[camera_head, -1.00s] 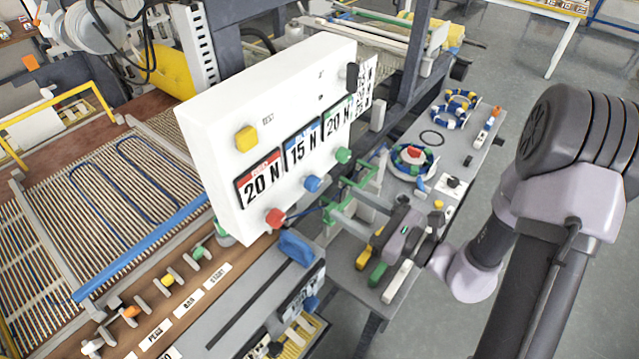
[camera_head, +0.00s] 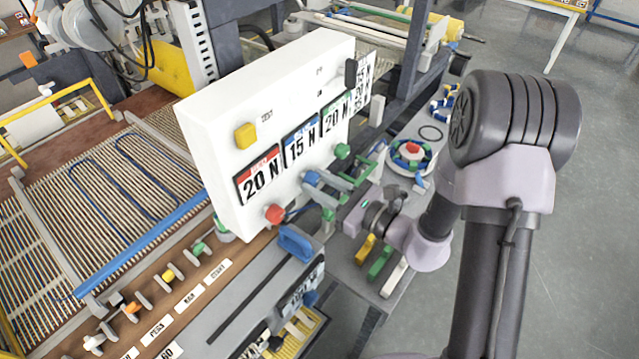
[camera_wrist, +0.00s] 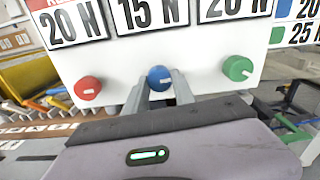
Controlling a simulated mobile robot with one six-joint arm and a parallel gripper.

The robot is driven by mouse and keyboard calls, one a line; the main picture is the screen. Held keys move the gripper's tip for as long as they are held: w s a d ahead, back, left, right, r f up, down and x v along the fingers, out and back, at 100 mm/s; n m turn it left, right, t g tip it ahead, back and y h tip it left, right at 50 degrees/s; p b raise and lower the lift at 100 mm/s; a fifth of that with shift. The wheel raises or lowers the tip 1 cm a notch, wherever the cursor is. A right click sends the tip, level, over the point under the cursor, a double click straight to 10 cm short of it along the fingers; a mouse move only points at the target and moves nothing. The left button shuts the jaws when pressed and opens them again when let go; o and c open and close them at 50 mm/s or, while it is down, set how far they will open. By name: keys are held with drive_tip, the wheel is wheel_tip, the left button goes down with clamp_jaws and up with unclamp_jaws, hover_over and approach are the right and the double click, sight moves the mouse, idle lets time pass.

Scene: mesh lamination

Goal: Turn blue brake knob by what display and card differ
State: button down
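The white panel (camera_head: 222,130) carries displays reading 20 N under red, blue display (camera_head: 300,143) 15 N, and 20 N under green. The blue knob (camera_wrist: 160,78) sits below the blue display; it also shows in the head view (camera_head: 311,178). A card (camera_head: 364,78) stands at the panel's right side; in the wrist view its edge (camera_wrist: 298,32) shows a blue band and 25 N by a green band. Its other values are cut off or unclear. My gripper (camera_wrist: 161,82) has one finger on each side of the blue knob, apparently not closed on it. Contact is unclear.
The red knob (camera_wrist: 87,88) is left of the blue one and the green knob (camera_wrist: 237,68) right. A yellow button (camera_head: 246,136) is on the panel. A blue handle (camera_head: 295,244) lies below.

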drive_tip(key=shift+r+m, duration=0.1)
drive_tip(key=shift+m, duration=0.2)
drive_tip(key=m+p, duration=0.2)
drive_tip(key=m, duration=0.1)
drive_tip(key=shift+m, duration=0.3)
drive_tip(key=shift+m+p, duration=1)
drive_tip(key=shift+m, duration=0.8)
drive_tip(key=c, duration=1)
unclamp_jaws()
drive_tip(key=shift+c, duration=0.2)
drive_tip(key=shift+s, duration=0.1)
